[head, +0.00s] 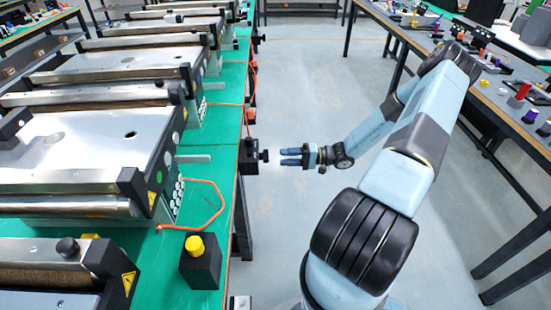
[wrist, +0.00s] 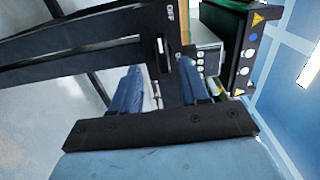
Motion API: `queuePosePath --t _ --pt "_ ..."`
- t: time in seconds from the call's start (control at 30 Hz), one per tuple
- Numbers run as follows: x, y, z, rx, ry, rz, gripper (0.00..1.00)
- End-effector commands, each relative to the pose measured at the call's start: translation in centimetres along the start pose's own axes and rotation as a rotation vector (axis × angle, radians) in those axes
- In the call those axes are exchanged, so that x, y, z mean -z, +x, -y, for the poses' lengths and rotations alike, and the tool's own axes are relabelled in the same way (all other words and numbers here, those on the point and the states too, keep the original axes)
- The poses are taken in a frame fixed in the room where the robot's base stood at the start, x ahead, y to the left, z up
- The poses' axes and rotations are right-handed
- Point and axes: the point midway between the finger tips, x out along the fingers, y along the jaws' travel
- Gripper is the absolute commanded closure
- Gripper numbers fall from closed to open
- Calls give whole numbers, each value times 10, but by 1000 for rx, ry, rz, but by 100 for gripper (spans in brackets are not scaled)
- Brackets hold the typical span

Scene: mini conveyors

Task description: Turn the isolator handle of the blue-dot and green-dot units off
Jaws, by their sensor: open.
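A row of conveyor units (head: 75,150) stands on the green bench at left in the head view. A black isolator box (head: 249,150) with a dark knob-like handle (head: 264,156) sits at the bench edge. My gripper (head: 284,156) is open and empty just right of that handle, fingers pointing left, apart from it. In the wrist view, my gripper (wrist: 160,88) has a dark part marked OFF (wrist: 167,13) across its fingers. A unit's end panel (wrist: 245,60) there shows a blue dot (wrist: 253,38) and pale dots.
A black box with a yellow button (head: 195,246) stands on the near bench. An orange cable (head: 208,205) lies beside it. More isolator boxes line the bench edge farther back. The floor aisle (head: 300,75) is clear. Another bench (head: 500,95) with small objects stands at right.

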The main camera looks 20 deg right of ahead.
Motion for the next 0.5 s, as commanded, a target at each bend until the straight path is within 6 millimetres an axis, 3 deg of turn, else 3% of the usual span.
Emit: queuePosePath --t 0.2,0.5 --pt "0 -42 -1 -1 -1 -1 55" --pt "0 -72 -1 -2 1 0 55"
